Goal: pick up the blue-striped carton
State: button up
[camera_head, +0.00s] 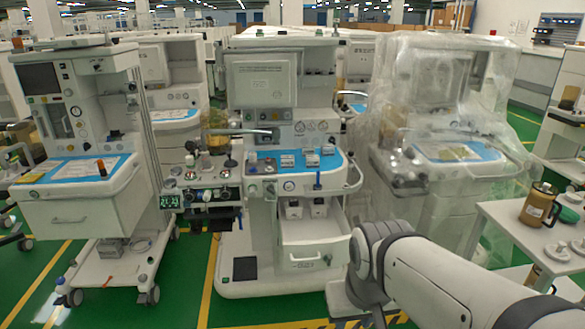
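Several small pale boxes (288,160) stand on the blue worktop of the middle anaesthesia cart (265,186). Two of them (312,159) (328,150) are to the right of the first. Two more small white boxes (293,209) (319,207) show at the open drawer below. All are too small for me to tell which carton has blue stripes. My arm reaches in from the lower right, in front of the cart's right side and below the boxes. The fingers of my gripper do not show.
A plastic-wrapped cart (445,190) stands at right. A white side table (520,228) at far right holds a brown jug (540,205). Green floor (185,275) is open between the left and middle carts.

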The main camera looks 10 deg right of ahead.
aim_at(312, 162)
jog(key=k, duration=0.5)
jog(key=u, duration=0.55)
jog(key=i, duration=2.25)
jog(key=z, duration=0.9)
jog(key=i, duration=0.65)
jog(key=z, duration=0.3)
jog(key=k, duration=0.85)
jog(key=z, duration=0.2)
jog(key=i, duration=0.7)
jog(key=u, duration=0.05)
